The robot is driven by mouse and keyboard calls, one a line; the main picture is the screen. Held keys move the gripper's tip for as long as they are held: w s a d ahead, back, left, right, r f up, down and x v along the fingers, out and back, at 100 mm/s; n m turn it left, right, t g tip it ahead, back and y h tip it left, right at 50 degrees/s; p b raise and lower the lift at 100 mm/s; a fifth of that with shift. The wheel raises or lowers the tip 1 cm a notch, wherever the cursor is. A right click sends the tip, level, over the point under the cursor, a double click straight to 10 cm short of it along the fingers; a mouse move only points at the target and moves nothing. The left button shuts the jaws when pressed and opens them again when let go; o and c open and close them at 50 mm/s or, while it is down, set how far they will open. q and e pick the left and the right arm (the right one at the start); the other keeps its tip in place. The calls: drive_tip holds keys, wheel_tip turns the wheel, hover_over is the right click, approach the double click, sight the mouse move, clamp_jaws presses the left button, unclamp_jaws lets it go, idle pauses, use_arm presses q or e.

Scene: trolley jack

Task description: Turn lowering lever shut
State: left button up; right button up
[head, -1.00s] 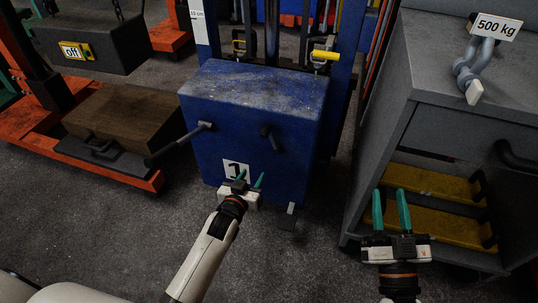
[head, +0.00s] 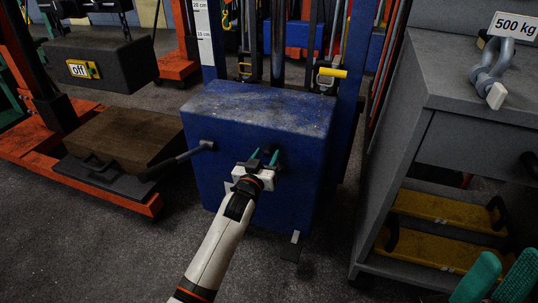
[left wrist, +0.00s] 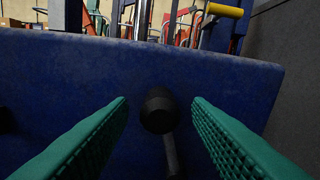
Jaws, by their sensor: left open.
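In the head view the gripper mostly hides the lever. My right gripper (head: 508,262) is at the lower right corner, fingers apart, partly cut off by the frame edge.
A brown case (head: 120,140) sits on an orange-framed trolley at left. The floor in front is clear.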

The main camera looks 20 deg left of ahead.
use_arm(q)
drive_tip(key=shift+w+b, duration=0.4)
drive_tip(key=shift+w, duration=1.1)
drive_tip(key=shift+c, duration=0.3)
clamp_jaws()
